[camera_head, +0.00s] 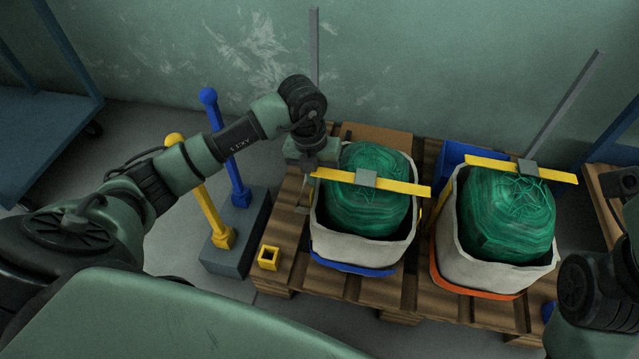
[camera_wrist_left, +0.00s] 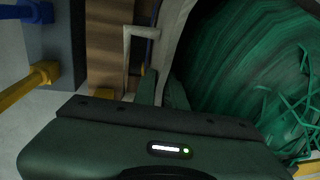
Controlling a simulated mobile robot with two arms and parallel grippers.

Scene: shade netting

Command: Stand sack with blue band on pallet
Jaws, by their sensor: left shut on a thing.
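The sack with the blue band (camera_head: 335,245) is pale, with the blue band low around it and a bundle of green netting (camera_head: 368,195) filling its mouth. It looks upright over the left part of the wooden pallet (camera_head: 283,235); its underside is hidden. My left gripper (camera_head: 318,160) is at the sack's far left rim. In the left wrist view its fingers (camera_wrist_left: 165,92) are shut at the pale sack wall (camera_wrist_left: 176,28), beside the green netting; the exact grip is dark. My right gripper is out of view; part of my right arm shows at the right edge.
A similar sack with an orange band (camera_head: 490,262) stands to the right. Yellow bars with grey clamps (camera_head: 366,178) cross above both sacks. A yellow square socket (camera_head: 268,258) sits at the pallet's left edge. A grey block (camera_head: 232,250) with yellow and blue posts stands left.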

